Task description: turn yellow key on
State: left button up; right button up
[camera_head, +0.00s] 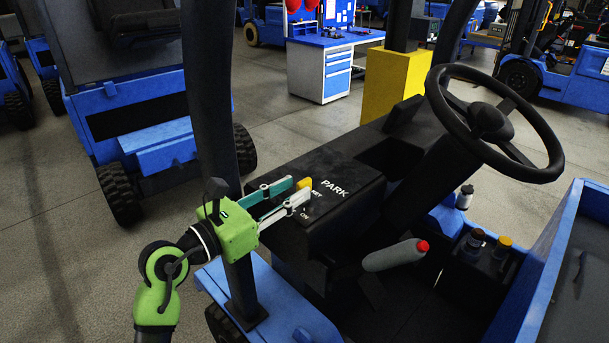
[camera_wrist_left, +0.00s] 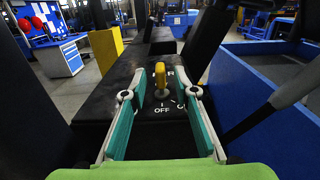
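The yellow key (camera_head: 304,184) stands up from the black dashboard panel (camera_head: 338,168) near its left edge. In the left wrist view the key (camera_wrist_left: 160,77) looks upright, roughly in line with the mark above OFF; the ON label lies to its right, partly hidden by a finger. My left gripper (camera_head: 293,192), green with teal and grey fingers, reaches in from the left. In the wrist view its fingers (camera_wrist_left: 158,95) are apart, one on each side of the key's line. The key is centred in the gap, with no contact visible. My right gripper is in neither view.
The black steering wheel (camera_head: 492,122) stands to the right of the panel. A dark post (camera_head: 212,90) rises close behind my left gripper.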

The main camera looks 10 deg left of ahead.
aim_at(305, 180)
pick_arm(q)
jog(key=shift+p+x, duration=0.45)
jog(key=shift+x, duration=1.65)
grip_shut()
jog(key=shift+f+m+h+b, duration=0.15)
jog(key=shift+m+h+b, duration=0.15)
jog(key=shift+h+b, duration=0.15)
jog(key=m+g+h+b, duration=0.1)
jog(key=g+b, duration=0.1)
jog(key=b, duration=0.1)
jog(key=m+g+h+b, duration=0.2)
jog(key=b, duration=0.1)
jog(key=shift+f+h, duration=0.2)
jog(key=shift+h, duration=0.05)
jog(key=shift+r+m+g+h+b, duration=0.25)
jog(key=shift+m+g+h+b, duration=0.2)
jog(key=shift+b, duration=0.3)
